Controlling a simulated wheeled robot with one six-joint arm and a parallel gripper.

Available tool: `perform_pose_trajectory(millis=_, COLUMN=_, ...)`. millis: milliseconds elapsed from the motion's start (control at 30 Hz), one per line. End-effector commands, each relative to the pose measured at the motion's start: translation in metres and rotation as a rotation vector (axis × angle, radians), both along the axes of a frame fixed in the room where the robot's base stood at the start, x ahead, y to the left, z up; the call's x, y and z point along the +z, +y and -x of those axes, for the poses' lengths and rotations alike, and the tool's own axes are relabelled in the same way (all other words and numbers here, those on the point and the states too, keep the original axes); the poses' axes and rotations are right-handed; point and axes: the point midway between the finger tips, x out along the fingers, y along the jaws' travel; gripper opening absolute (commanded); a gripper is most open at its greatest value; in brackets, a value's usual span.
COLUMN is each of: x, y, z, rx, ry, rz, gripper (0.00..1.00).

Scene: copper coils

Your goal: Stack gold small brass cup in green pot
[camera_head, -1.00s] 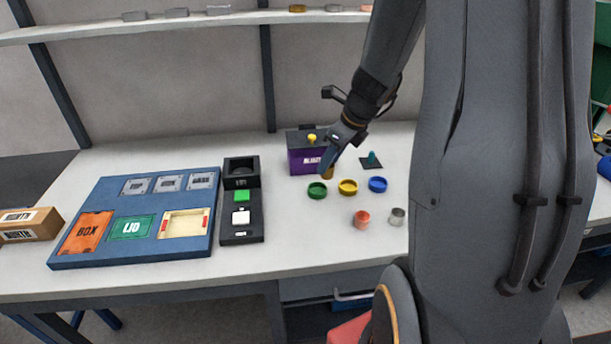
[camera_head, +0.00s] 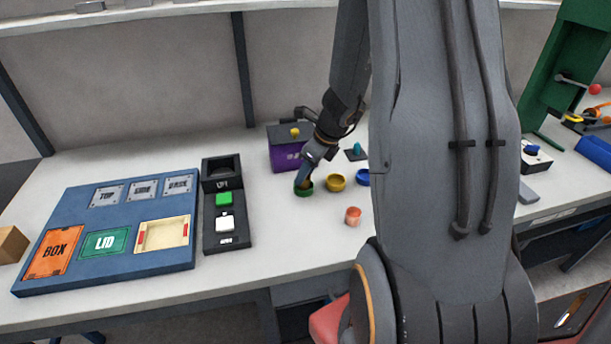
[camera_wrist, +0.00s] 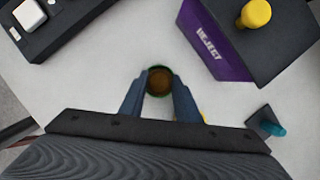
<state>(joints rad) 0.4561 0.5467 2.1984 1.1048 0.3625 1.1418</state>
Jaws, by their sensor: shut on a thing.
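The green pot (camera_head: 304,191) stands on the white table, in front of the purple box. My gripper (camera_head: 304,181) points down into its mouth. In the wrist view my gripper (camera_wrist: 159,84) is shut on the gold brass cup (camera_wrist: 159,81), with one finger on each side. A thin green rim of the pot (camera_wrist: 160,67) shows around the cup, so the cup is over or inside the pot. Whether it touches the pot's bottom cannot be told. In the head view the fingers largely hide the cup.
A yellow pot (camera_head: 336,182) and a blue pot (camera_head: 363,178) stand right of the green one. A copper-coloured cup (camera_head: 353,215) stands in front. The purple reject box (camera_head: 285,155) is close behind. A black button panel (camera_head: 226,220) and a blue tray (camera_head: 60,212) lie left.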

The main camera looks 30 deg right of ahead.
Motion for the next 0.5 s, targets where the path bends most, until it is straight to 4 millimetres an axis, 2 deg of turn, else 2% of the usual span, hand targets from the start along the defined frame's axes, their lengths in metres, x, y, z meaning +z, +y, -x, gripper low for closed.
perform_pose_trajectory(millis=100, x=-0.0082, y=0.0003, z=-0.0002, rx=0.0, ry=0.0, rz=0.0, gripper=0.08)
perform_pose_trajectory(millis=500, x=-0.0125, y=0.0004, z=-0.0006, rx=0.001, ry=-0.001, rz=0.001, gripper=0.08)
